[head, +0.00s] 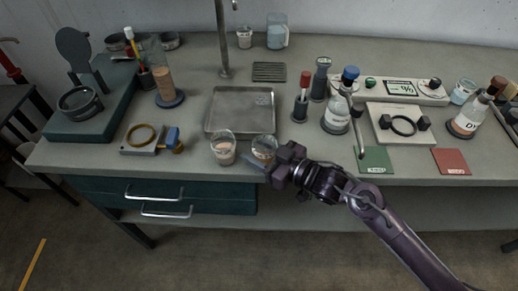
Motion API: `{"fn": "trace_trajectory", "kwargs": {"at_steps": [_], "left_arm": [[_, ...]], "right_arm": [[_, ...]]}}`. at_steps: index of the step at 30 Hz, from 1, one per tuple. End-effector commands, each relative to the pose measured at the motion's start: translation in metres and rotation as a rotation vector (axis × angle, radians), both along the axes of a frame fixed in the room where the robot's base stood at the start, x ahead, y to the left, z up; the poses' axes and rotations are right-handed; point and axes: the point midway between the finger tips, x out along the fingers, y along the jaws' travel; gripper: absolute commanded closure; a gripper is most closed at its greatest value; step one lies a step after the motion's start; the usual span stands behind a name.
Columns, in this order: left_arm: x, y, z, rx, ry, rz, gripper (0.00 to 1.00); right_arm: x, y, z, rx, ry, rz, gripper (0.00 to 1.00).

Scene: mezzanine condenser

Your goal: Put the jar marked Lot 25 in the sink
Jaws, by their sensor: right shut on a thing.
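A small clear glass jar (264,147) with brownish contents is at the front edge of the bench, between the fingers of my right gripper (265,160). The gripper is shut on it; the fingers hide its lower part. I cannot tell whether it touches the bench. A second similar jar (223,150) with pinkish contents stands just to its left. No lot mark is legible on either jar. The sink (212,118) is a shallow square metal basin just behind both jars, with drain holes at its back right. My left gripper is not in view.
A tall tap (224,60) rises behind the sink, beside a slatted drain mat (269,72). A dark red-capped bottle (300,106) and a blue-capped bottle (337,112) stand to the right. A yellow ring clamp (142,136) lies left. The sink floor is clear.

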Motion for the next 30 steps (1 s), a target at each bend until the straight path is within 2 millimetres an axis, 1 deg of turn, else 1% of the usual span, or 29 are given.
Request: {"fn": "trace_trajectory", "kwargs": {"at_steps": [4,9,10,15,22,26,27,30], "left_arm": [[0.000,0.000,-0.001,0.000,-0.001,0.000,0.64],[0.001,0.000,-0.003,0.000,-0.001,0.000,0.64],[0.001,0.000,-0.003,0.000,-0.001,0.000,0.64],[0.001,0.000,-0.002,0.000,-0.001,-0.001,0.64],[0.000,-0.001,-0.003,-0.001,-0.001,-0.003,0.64],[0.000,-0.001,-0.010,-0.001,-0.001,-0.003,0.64],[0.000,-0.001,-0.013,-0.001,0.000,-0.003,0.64],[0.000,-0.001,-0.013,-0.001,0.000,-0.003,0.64]], "right_arm": [[0.000,0.000,0.000,0.001,-0.001,0.000,0.84],[0.000,0.000,-0.005,0.001,-0.001,0.000,0.84],[0.000,0.000,-0.005,0.001,0.000,0.000,0.50],[0.000,0.000,-0.005,0.000,0.000,0.000,0.30],[0.000,0.000,-0.005,0.000,0.000,0.000,0.30],[0.000,0.000,-0.007,-0.001,-0.002,0.000,0.30],[-0.001,-0.001,-0.007,-0.002,-0.001,0.000,0.30],[-0.011,-0.017,-0.004,-0.004,0.001,0.000,0.30]]}}
